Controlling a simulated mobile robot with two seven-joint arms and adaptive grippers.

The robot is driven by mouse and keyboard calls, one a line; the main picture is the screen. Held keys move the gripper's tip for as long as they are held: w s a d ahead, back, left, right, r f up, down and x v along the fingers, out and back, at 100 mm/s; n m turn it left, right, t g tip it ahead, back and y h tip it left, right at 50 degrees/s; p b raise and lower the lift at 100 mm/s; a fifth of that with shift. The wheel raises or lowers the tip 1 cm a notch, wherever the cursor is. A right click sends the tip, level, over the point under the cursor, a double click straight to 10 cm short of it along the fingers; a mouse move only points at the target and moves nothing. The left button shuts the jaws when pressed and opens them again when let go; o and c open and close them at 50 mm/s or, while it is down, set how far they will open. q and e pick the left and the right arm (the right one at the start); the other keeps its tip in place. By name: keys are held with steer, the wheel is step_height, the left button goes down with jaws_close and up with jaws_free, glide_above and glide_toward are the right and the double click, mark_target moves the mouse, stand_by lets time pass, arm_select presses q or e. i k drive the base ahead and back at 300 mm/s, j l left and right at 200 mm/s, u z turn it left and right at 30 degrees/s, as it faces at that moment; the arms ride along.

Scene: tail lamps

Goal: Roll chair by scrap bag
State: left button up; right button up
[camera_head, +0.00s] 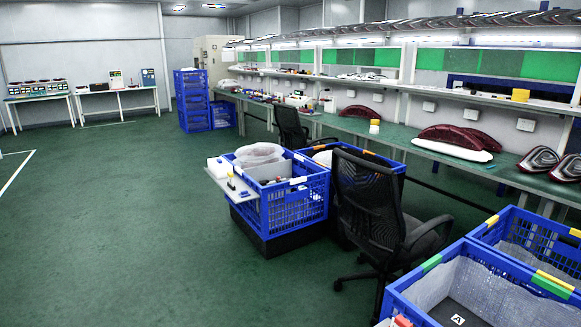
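A black mesh-backed office chair (368,205) with armrests stands on wheels at right of centre, between two groups of blue crates. A second black chair (289,127) stands farther back by the workbench, partly hidden by crates. No item is clearly marked as a scrap bag. A pale, clear plastic bag (258,154) bulges from the blue crate left of the near chair. Another whitish bag or sheet (323,158) shows in the crate behind it. Neither of my grippers is in view.
The blue crate (292,208) with a small white shelf (231,183) stands close left of the near chair. Another blue crate (428,272) is at front right. A long green workbench (400,142) runs along the right. Open green floor (120,220) lies left.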

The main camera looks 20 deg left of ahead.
mark_target(389, 227)
steer(key=u, duration=0.15)
steer(key=i+j+z, duration=0.15)
steer(key=i+j, duration=0.15)
steer(key=i, duration=0.25)
steer(key=i+j+z, duration=0.15)
steer(key=i+j, duration=0.2)
steer(key=i, duration=0.25)
steer(key=i+j+z, duration=0.15)
steer(key=i+j, duration=0.25)
steer(key=i, duration=0.1)
